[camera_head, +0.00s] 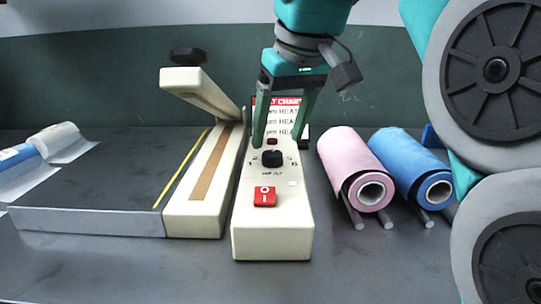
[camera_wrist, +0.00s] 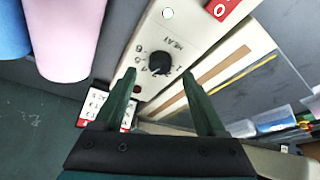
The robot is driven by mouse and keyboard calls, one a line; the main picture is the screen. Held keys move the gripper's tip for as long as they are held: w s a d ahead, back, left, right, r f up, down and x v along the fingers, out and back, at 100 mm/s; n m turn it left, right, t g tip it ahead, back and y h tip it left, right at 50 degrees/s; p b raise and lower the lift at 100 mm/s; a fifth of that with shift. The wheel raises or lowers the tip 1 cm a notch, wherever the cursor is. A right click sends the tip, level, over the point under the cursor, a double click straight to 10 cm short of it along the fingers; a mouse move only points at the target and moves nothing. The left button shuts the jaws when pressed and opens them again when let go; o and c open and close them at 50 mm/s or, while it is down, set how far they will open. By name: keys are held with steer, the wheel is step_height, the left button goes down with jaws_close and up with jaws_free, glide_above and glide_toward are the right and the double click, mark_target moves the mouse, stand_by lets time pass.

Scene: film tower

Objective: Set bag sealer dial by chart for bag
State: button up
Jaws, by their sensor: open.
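The bag sealer's cream control box (camera_head: 272,236) stands in the middle of the bench, with a black HEAT dial (camera_head: 272,158) on its top. The numbers 1 and 6 show beside the dial, but its pointer's setting is too small to tell. A heat chart (camera_head: 285,102) with a red heading stands behind the box, partly hidden by my fingers, so its rows are not fully readable. My gripper (camera_head: 277,142) is open, pointing down with its fingertips just behind the dial. In the wrist view the dial (camera_wrist: 160,63) lies just beyond and between the fingertips, apparently ungripped.
A red rocker switch (camera_head: 265,197) sits in front of the dial. The sealer's raised arm (camera_head: 200,90) is close on the left. Pink (camera_head: 345,160) and blue (camera_head: 405,160) rolls lie right. Clear film with a blue label (camera_head: 55,143) is at far left. The bench front is clear.

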mark_target(273, 154)
steer(key=shift+x, duration=2)
jaws_close()
